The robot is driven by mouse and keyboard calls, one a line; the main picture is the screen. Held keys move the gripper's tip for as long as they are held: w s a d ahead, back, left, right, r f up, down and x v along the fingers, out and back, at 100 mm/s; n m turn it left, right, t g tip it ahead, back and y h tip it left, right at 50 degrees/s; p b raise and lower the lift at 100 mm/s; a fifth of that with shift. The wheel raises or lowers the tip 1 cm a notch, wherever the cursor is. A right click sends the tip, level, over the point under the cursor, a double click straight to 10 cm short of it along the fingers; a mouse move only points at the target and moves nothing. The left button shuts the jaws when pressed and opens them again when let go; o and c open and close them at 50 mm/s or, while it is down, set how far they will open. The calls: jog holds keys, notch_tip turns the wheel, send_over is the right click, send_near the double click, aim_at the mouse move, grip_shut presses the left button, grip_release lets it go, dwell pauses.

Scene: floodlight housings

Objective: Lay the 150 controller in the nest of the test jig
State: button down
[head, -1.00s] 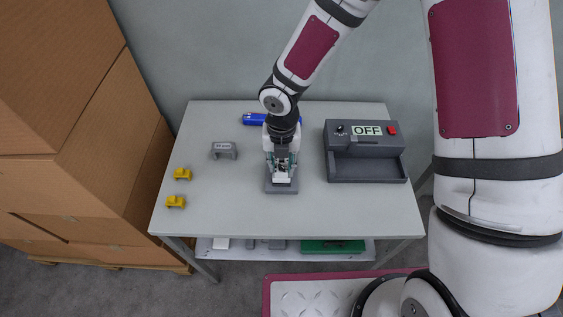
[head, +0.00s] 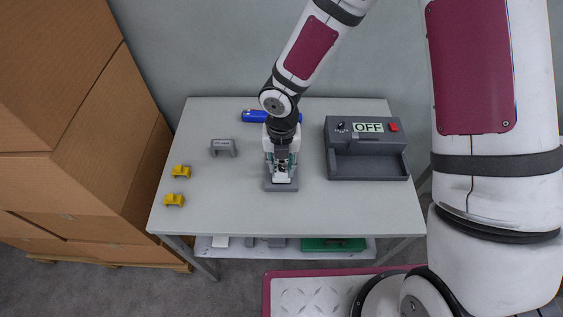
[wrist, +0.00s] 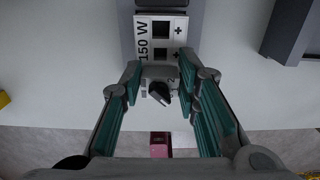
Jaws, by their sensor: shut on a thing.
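The 150 controller is a pale block marked "150 W" (wrist: 160,38) with two dark square openings and plus signs, seen in the wrist view. My gripper (wrist: 158,78) is shut on it, with a green-lined finger on each side. In the head view my gripper (head: 281,170) points down over a grey base (head: 281,187) at the table's middle. I cannot tell whether the controller touches that base. The test jig (head: 366,140) is a dark grey box at the right with an "OFF" display and red button. Its nest (head: 368,168) is the empty front recess.
A labelled grey bracket (head: 222,147) and two yellow pieces (head: 180,172) stand at the left of the table (head: 230,215). A blue object (head: 254,116) lies behind my gripper, partly hidden. Stacked cardboard boxes (head: 110,120) border the left. The front of the tabletop is clear.

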jog(key=shift+f+b, duration=0.45)
jog(key=shift+f, duration=0.2)
dwell(0.4)
jog(key=c, duration=1.1)
grip_release()
jog(key=shift+r, duration=0.15)
notch_tip(320, 180, up, 12)
jog(key=shift+f, duration=0.1)
jog(key=shift+d, duration=0.1)
